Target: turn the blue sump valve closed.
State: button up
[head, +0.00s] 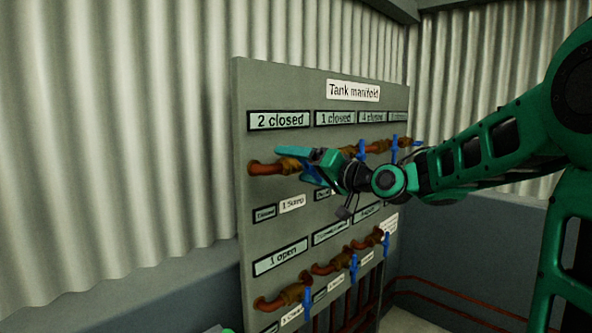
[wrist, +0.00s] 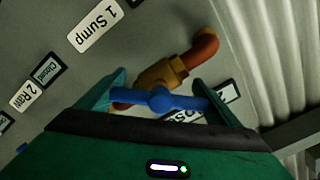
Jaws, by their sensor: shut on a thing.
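The sump valve is at the upper left of the tank manifold panel (head: 240,120), on a copper pipe with a brass body (wrist: 163,75). Its blue handle (wrist: 160,101) lies across the wrist view, between the two fingers of my gripper (wrist: 158,84). The fingers are at the handle's two ends, shut on it. In the head view my gripper (head: 308,160) covers most of this valve. The white "1 Sump" label (head: 292,203) is below it, and the label also shows in the wrist view (wrist: 93,28). A "2 closed" plate (head: 279,120) is above the valve.
More blue-handled valves stand to the right in the upper row (head: 362,150) and in a lower row (head: 307,300). A "1 open" plate (head: 280,257) is above the lower row. A corrugated wall (head: 110,140) is behind the panel. The space left of the panel is clear.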

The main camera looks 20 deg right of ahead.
jog(key=m, duration=0.5)
jog(key=shift+d+f+m, duration=0.15)
jog(key=shift+d+m, duration=0.1)
jog(key=shift+m, duration=0.05)
jog(key=shift+w+f+m, duration=0.1)
jog(key=shift+m, duration=1.8)
jog(key=shift+f, duration=0.1)
jog(key=o, duration=0.9)
jog(key=shift+d, duration=0.1)
jog(key=v, duration=1)
jog(key=shift+s, duration=0.35)
